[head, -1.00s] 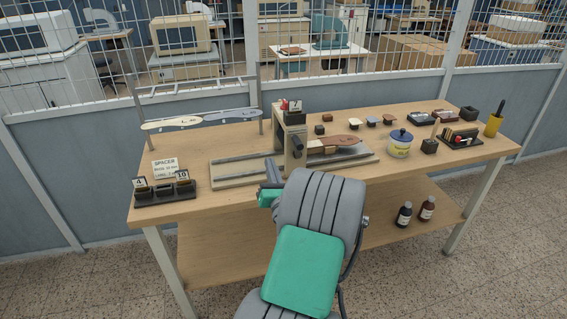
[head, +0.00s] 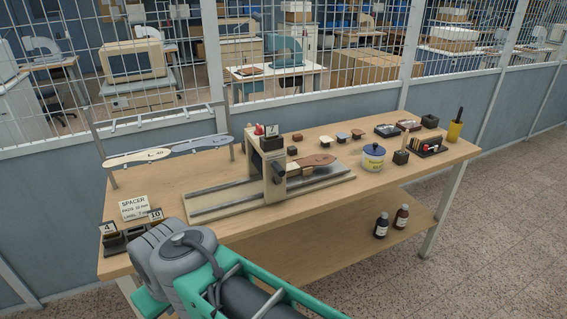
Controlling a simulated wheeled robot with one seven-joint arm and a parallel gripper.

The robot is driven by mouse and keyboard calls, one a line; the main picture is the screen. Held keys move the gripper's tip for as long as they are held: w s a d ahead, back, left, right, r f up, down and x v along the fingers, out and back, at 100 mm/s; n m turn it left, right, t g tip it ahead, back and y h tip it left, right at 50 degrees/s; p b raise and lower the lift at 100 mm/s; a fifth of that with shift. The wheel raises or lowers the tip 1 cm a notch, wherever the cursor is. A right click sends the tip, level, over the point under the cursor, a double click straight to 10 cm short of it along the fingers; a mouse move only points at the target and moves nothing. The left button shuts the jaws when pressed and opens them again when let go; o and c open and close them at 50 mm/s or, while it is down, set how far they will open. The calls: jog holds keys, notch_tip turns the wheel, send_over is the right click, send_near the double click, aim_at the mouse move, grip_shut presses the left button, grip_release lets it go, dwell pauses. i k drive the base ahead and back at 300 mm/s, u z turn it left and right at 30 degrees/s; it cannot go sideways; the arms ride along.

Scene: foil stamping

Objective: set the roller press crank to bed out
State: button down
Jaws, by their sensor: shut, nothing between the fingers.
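The roller press (head: 254,172) stands on the middle of the workbench, a beige upright frame over a long flat base (head: 215,204). A dark crank part (head: 279,169) shows on its front face; its exact angle is too small to tell. A brown leather piece (head: 318,162) lies on the bed to the right of the upright, while the left stretch of the base is bare. My gripper does not show; only my grey and teal arm links are visible, at the lower left in front of the bench.
Spacer blocks (head: 128,238) and a spacer sign (head: 134,208) stand at the left, near my arm. A rack with long pale straps (head: 165,153) stands behind. A blue-lidded jar (head: 373,158), small blocks and a yellow cup (head: 454,131) are to the right. Bottles (head: 400,217) stand on the lower shelf.

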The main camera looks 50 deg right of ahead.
aim_at(279, 172)
jog(key=z, duration=0.05)
jog(key=i, duration=0.85)
jog(key=u, duration=0.55)
